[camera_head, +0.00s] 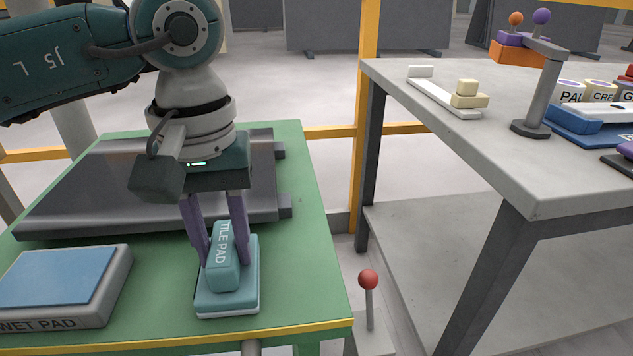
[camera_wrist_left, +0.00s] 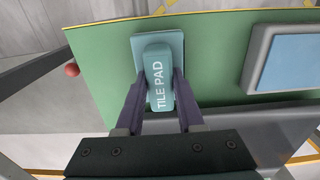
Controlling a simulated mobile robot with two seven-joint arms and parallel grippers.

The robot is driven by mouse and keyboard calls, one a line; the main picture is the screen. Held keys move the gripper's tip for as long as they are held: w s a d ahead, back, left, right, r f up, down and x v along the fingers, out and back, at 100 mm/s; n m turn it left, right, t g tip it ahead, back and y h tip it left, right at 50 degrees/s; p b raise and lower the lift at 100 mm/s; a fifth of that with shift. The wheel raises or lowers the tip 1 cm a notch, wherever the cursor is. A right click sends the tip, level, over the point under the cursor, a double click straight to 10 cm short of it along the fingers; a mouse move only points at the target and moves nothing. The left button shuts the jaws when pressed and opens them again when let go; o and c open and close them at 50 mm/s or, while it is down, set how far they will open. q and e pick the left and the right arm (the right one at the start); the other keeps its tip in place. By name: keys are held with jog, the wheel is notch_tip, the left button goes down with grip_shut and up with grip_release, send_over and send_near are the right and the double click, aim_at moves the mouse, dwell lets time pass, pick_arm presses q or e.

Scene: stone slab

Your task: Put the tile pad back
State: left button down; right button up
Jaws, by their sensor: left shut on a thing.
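The tile pad (camera_head: 223,262) is a teal block with a raised handle lettered "TILE PAD". It is on the green table (camera_head: 300,240) near its front edge; I cannot tell whether its base touches the surface or sits slightly above it. My left gripper (camera_head: 217,258) comes down from above with its purple fingers on both sides of the handle, shut on it. The tile pad also shows in the left wrist view (camera_wrist_left: 159,75), between the fingers. My right gripper is in neither view.
A grey box labelled "WET PAD" (camera_head: 55,290) with a blue top is left of the tile pad. A dark grey slab (camera_head: 100,195) lies behind. A red-knobbed lever (camera_head: 368,282) stands right of the green table. A grey table (camera_head: 430,120) at right holds several items.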

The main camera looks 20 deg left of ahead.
aim_at(222, 243)
pick_arm(q)
jog(key=c, duration=1)
grip_release()
jog(key=shift+f, duration=0.15)
jog(key=o, duration=0.5)
jog(key=shift+r+p, duration=0.3)
notch_tip(222, 243, up, 12)
jog(key=shift+f+p, duration=0.1)
jog(key=shift+p, duration=0.5)
